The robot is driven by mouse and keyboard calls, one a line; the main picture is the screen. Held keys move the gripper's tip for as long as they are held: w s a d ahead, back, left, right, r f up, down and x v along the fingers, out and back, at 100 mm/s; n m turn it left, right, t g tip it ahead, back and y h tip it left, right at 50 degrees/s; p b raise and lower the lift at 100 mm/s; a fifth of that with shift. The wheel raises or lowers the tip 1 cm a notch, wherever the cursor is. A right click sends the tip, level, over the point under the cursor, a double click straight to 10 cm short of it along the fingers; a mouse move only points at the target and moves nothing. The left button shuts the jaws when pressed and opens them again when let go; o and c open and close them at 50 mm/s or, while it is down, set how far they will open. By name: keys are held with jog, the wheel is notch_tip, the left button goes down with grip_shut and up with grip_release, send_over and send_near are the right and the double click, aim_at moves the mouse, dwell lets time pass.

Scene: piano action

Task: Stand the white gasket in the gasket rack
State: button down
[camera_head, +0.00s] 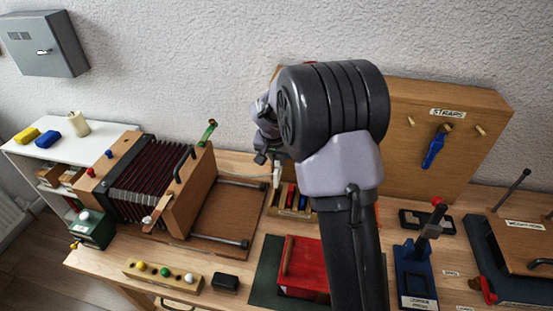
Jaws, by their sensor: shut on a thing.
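My gripper (269,158) is partly hidden behind my own wrist and arm, above the back of the bench. A small white piece, which looks like the white gasket (277,173), hangs upright just below it, and the jaws are shut on it. A small wooden rack with a red and a blue piece standing in it, seemingly the gasket rack (287,212), is right below. The white piece is at the rack's left end; I cannot tell whether it touches the rack. My arm hides the rack's right side.
An accordion-like bellows box (150,190) stands left. A red box (305,262) lies in front, beside a block with coloured knobs (162,277) and a black box (225,283). A wooden straps board (400,150) stands behind, and a blue press (414,272) to the right.

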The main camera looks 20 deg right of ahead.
notch_tip(320, 180, down, 7)
jog(key=b, duration=0.4)
jog(key=shift+f+b, duration=0.15)
jog(key=shift+b, duration=0.15)
jog(key=shift+f+b, duration=0.15)
jog(key=shift+b, duration=0.5)
dwell(0.7)
jog(key=shift+f+b, duration=2.1)
jog(key=shift+b, duration=0.2)
dwell(0.7)
dwell(0.4)
jog(key=c, duration=1.1)
grip_release()
jog(key=shift+o, duration=0.2)
jog(key=shift+r+p, duration=2.5)
jog(key=shift+r, duration=1.25)
